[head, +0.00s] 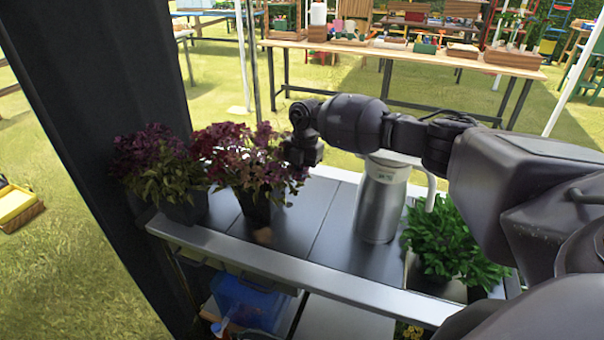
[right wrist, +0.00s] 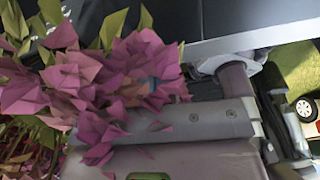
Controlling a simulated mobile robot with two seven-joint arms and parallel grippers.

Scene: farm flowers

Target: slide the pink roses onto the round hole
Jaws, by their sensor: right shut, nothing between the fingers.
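Pink-purple flowers in a dark pot (head: 254,207) stand on the grey table, their blooms (head: 238,150) leaning toward my right gripper. A second pot of darker purple flowers (head: 160,165) stands close on its left. My right gripper (head: 300,160) is shut and empty, at the right side of the nearer blooms, above the pot rim. In the right wrist view, pink petals (right wrist: 120,75) lie against and partly over the gripper's grey body and hide the fingertips. I cannot make out a round hole for certain. My left gripper is not in view.
A steel jug (head: 382,200) stands on the grey table (head: 320,215) under my right arm. A green leafy plant (head: 447,240) is right of it. A blue bin (head: 248,300) sits below. Table surface is free between the flower pot and the jug.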

